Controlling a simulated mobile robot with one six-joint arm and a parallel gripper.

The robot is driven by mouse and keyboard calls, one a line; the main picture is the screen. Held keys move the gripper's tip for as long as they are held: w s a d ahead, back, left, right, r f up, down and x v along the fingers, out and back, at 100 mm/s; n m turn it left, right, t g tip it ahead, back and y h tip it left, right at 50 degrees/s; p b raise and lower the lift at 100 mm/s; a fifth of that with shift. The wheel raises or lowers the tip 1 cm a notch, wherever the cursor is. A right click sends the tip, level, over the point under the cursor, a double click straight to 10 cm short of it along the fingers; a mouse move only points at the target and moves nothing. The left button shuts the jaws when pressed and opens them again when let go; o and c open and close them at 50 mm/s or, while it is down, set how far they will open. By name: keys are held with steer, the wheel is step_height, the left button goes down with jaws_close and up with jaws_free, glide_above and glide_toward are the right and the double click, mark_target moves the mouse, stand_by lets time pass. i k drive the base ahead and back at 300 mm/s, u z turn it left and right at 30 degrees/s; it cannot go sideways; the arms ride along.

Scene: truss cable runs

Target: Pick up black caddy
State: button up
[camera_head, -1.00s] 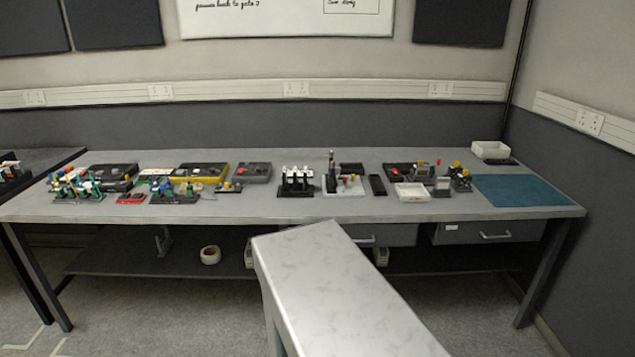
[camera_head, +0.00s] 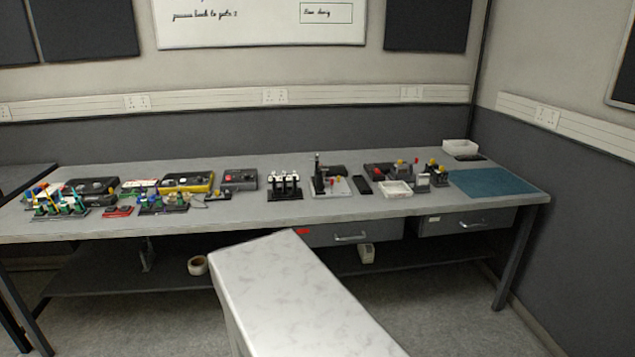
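A small black rack (camera_head: 285,194) with several white-topped upright pieces stands on the grey bench near the middle. It is the thing that looks most like the black caddy, but it is too small to be sure. Other dark holders stand at the left (camera_head: 163,206) and at the right (camera_head: 437,178), with coloured pieces on them. My gripper is out of view.
The grey bench (camera_head: 90,224) has drawers (camera_head: 466,222) and a lower shelf.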

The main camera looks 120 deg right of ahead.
mark_target(318, 180)
steer(key=z, duration=4.55)
steer(key=i, duration=0.1)
steer(key=u, duration=3.35)
steer(key=k, duration=0.15)
steer(key=z, duration=1.9)
steer(key=k, duration=0.65)
steer(key=u, duration=0.15)
steer(key=i, duration=0.3)
steer(key=z, duration=0.05)
